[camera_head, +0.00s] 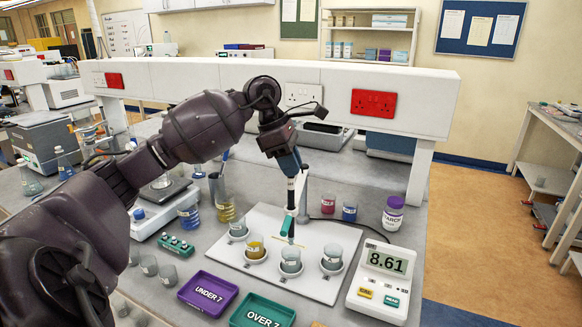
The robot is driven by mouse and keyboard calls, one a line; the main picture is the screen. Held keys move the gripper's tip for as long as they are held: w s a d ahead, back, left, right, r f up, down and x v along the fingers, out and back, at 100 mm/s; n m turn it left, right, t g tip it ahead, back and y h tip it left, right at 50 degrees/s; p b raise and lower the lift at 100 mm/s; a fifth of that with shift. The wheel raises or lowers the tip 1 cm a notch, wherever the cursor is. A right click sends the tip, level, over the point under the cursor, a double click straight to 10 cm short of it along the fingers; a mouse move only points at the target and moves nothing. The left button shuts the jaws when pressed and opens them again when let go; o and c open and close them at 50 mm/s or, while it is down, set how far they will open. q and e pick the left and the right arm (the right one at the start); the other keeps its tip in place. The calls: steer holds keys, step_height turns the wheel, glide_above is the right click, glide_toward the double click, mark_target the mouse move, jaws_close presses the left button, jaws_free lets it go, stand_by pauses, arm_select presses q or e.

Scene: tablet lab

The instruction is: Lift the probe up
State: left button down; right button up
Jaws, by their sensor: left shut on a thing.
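My left arm reaches in from the left, and its gripper (289,163) points down above the white board. It is shut on the upper part of the probe (291,199), which is slim, black and white, and roughly upright. A teal piece (287,226) shows low on the probe. The probe's lower end is just above or behind the grey-filled beaker (290,262); I cannot tell whether it is in the liquid. The pH meter (385,275) at the right reads 8.61. My right gripper is not in view.
On the white board (258,277) also stand a yellow-filled beaker (255,248) and clear beakers (331,258). A purple "UNDER 7" tray (208,293) and a green "OVER 7" tray (262,312) lie in front. Pink (328,204) and blue (349,212) jars and a white bottle (393,214) stand behind.

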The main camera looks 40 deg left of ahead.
arm_select(q)
steer(key=c, duration=1)
jaws_free()
steer(key=shift+r, duration=0.35)
steer(key=shift+f, duration=0.1)
steer(key=b+v, duration=0.1)
steer(key=v, duration=0.9)
steer(key=shift+s+r, duration=0.15)
steer(key=shift+r, duration=0.2)
steer(key=shift+a, duration=0.15)
